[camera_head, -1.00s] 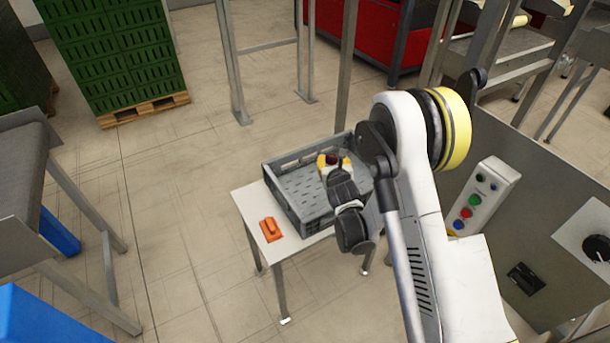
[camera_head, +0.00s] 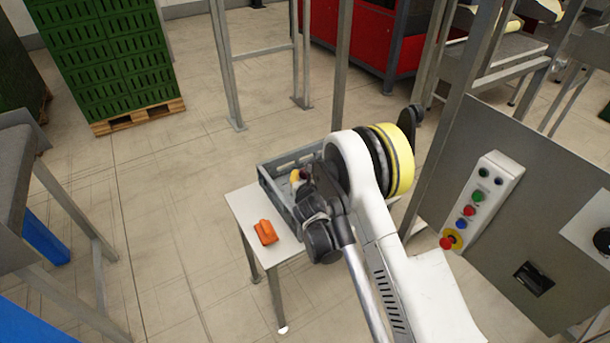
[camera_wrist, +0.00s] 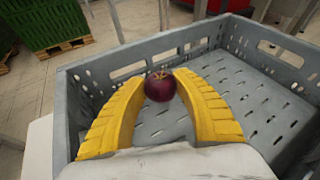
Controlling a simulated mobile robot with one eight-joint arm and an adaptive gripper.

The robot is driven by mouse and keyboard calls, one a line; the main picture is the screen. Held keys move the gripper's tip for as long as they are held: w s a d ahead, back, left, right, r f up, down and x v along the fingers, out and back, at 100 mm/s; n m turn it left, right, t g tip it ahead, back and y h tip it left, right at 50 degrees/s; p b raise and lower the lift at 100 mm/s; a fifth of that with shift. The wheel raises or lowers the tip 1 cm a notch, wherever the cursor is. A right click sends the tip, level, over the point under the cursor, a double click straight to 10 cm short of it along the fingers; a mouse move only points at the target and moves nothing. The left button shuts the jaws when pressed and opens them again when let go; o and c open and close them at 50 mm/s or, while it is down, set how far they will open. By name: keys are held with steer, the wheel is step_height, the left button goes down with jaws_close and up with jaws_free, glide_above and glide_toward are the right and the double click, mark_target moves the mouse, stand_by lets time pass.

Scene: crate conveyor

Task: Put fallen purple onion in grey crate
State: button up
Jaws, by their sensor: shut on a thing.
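The purple onion (camera_wrist: 160,87) is held between the two yellow fingertips of my gripper (camera_wrist: 160,88) in the wrist view. The crate's floor shows bare and slotted beneath the onion. In the head view my gripper (camera_head: 299,176) is over the left side of the crate (camera_head: 270,192), and my arm hides much of the crate. The onion is only a small dark spot there.
The crate stands on a small white table (camera_head: 240,209). An orange object (camera_head: 265,232) lies on the table's left part. A grey panel with a button box (camera_head: 481,200) stands to the right. Stacked green crates (camera_head: 105,55) stand on a pallet at the back left.

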steer(key=shift+f, duration=0.1)
steer(key=shift+f, duration=0.5)
steer(key=o, duration=1.2)
steer(key=shift+c, duration=0.2)
